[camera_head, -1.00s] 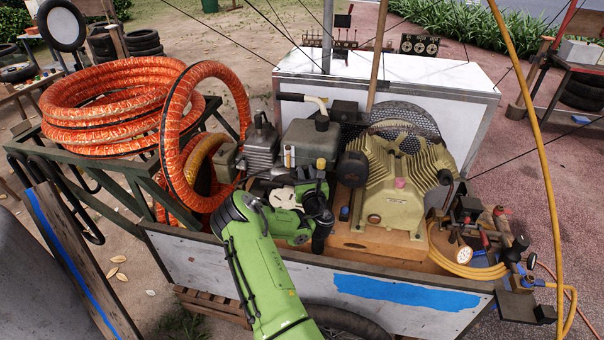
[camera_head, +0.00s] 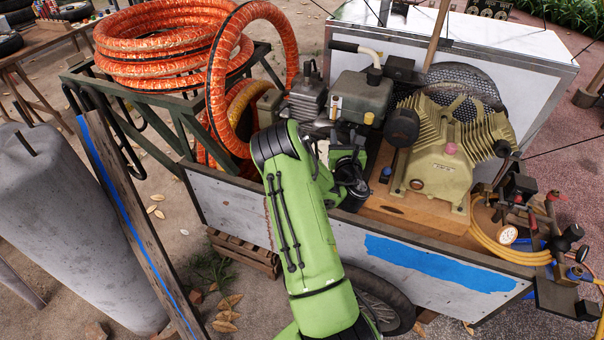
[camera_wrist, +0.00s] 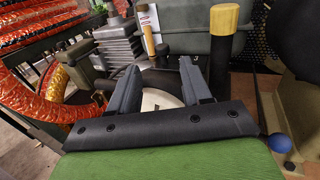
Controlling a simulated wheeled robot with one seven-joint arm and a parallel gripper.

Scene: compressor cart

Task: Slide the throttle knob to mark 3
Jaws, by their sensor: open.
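My gripper (camera_wrist: 159,78) is open in the wrist view, its two dark fingers apart over the engine area with nothing clearly held. A white round part (camera_wrist: 160,99) shows between and below the fingers. A thin upright stick with a light brown lower part (camera_wrist: 149,42) stands beyond the gap. A dark upright post with a yellow top (camera_wrist: 222,45) stands to the right of the right finger. I cannot tell which of these, if any, is the throttle knob. A small pale mark, possibly a 3, shows near the right fingertip.
The grey engine box (camera_head: 361,96) stands behind my arm, with the ribbed beige compressor (camera_head: 447,165) to its right. Orange hose coils (camera_head: 160,50) lie at left. A blue ball-shaped knob (camera_wrist: 280,143) is low at right in the wrist view. The cart's front wall (camera_head: 235,205) runs below.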

